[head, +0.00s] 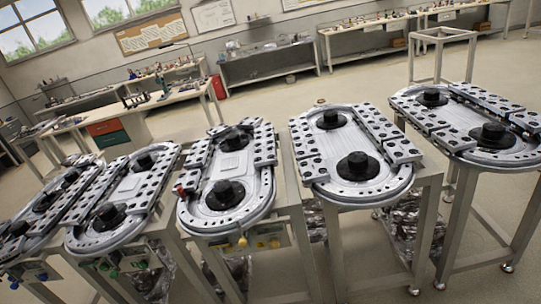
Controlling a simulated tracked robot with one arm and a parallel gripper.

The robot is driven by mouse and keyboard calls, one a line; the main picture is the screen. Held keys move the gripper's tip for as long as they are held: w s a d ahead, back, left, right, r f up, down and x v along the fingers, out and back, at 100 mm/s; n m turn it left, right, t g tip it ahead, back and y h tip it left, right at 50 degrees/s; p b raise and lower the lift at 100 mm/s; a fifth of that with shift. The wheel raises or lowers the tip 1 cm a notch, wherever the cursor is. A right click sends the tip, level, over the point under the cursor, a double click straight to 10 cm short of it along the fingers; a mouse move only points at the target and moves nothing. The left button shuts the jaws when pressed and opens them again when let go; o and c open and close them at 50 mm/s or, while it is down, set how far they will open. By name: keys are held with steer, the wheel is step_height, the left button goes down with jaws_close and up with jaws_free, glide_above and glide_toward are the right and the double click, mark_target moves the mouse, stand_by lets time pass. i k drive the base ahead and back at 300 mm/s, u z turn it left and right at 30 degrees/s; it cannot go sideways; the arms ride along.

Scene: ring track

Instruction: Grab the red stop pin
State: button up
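A small red piece, which looks like the red stop pin (180,190), sits at the left edge of the middle ring track (205,222). It is small in the picture, and I cannot tell how it is seated. The track is a grey oval with two black round hubs and dark-holed carrier blocks along its sides. My gripper is not in view, so I cannot see its distance from the pin or whether it holds anything.
Several similar ring tracks on metal stands form a row, with narrow gaps between them. A yellow knob (242,241) is on the middle track's front. Workbenches (268,67) line the back wall. Open floor (300,104) lies between the row and the benches.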

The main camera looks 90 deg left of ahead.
mark_target(181, 192)
steer(key=u, duration=0.85)
steer(key=i, duration=0.1)
steer(key=u, duration=3.05)
steer(key=k, duration=0.8)
steer(key=u, duration=0.25)
steer(key=i, duration=0.8)
steer(key=z, duration=0.15)
